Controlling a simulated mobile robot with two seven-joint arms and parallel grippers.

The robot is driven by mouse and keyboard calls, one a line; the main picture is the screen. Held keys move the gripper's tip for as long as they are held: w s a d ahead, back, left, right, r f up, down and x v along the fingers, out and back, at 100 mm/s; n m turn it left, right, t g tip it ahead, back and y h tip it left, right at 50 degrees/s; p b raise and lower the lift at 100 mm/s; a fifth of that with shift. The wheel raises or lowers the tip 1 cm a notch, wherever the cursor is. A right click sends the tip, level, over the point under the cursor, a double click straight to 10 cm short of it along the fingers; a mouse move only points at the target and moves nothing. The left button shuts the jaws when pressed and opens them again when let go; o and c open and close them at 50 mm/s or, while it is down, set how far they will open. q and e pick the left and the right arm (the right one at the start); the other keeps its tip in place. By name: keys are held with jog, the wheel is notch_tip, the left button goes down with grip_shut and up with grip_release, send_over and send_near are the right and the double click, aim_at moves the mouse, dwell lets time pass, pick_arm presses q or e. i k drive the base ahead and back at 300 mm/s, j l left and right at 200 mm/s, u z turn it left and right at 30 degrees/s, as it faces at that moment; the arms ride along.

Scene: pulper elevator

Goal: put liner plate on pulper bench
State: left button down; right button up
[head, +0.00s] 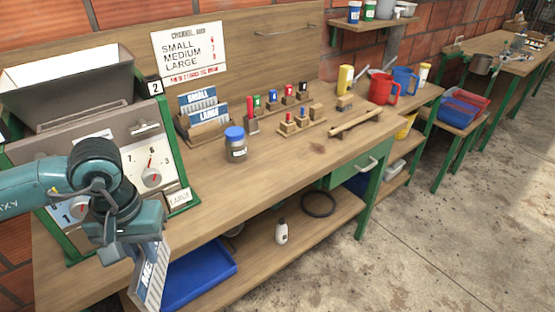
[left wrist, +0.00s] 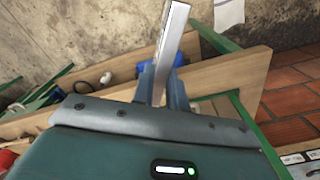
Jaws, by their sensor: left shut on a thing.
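The liner plate (head: 150,284), a light grey plate with a partly readable blue label that seems to start "ME", hangs tilted from my left gripper (head: 150,240). The gripper is shut on its upper end, in front of the bench's front edge. In the left wrist view the plate (left wrist: 172,42) stands edge-on between the fingers (left wrist: 163,85). The wooden pulper bench (head: 285,175) runs from the lower left to the middle right, with bare top right of the pulper (head: 160,135). My right gripper is out of view.
On the bench are a blue-lidded jar (head: 236,146), a rack (head: 203,131) with SMALL and LARGE plates, coloured markers in wooden blocks, and a red jug (head: 381,90). A blue tray (head: 203,273) and white bottle (head: 281,232) sit on the lower shelf. The floor at right is clear.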

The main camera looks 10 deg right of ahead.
aim_at(266, 168)
jog(key=i+l, duration=0.25)
jog(key=l, duration=0.2)
jog(key=i+l, duration=0.25)
jog(key=l, duration=0.2)
jog(key=i+l, duration=0.3)
jog(key=l, duration=0.15)
jog(key=i+l, duration=0.25)
jog(key=l, duration=0.2)
